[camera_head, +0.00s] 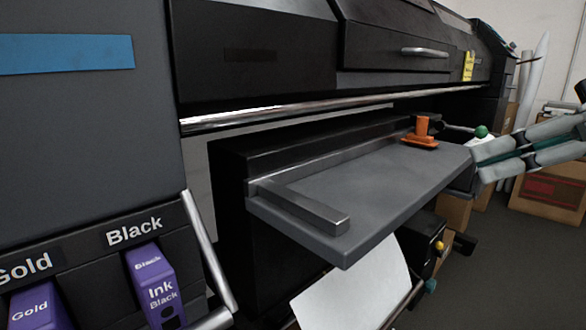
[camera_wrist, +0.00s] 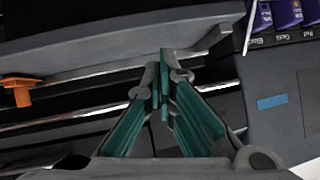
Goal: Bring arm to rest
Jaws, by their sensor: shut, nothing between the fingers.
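My gripper (camera_head: 482,164) is at the right of the head view, beside the right end of the grey shelf (camera_head: 390,190) of the large black printer. Its grey fingers with teal inner pads also show in the wrist view (camera_wrist: 164,88), where the tips meet with nothing between them. My arm reaches in from the right edge of the head view; most of it is out of view. An orange object with an upright knob (camera_head: 421,134) stands on the far right part of the shelf, apart from my gripper. It also shows at the left of the wrist view (camera_wrist: 20,92).
The printer body (camera_head: 250,45) runs along the left and back. Purple ink cartridges (camera_head: 155,285) sit at lower left. White paper (camera_head: 355,290) hangs below the shelf. Cardboard boxes (camera_head: 550,190) stand on the floor at right. The floor at lower right is clear.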

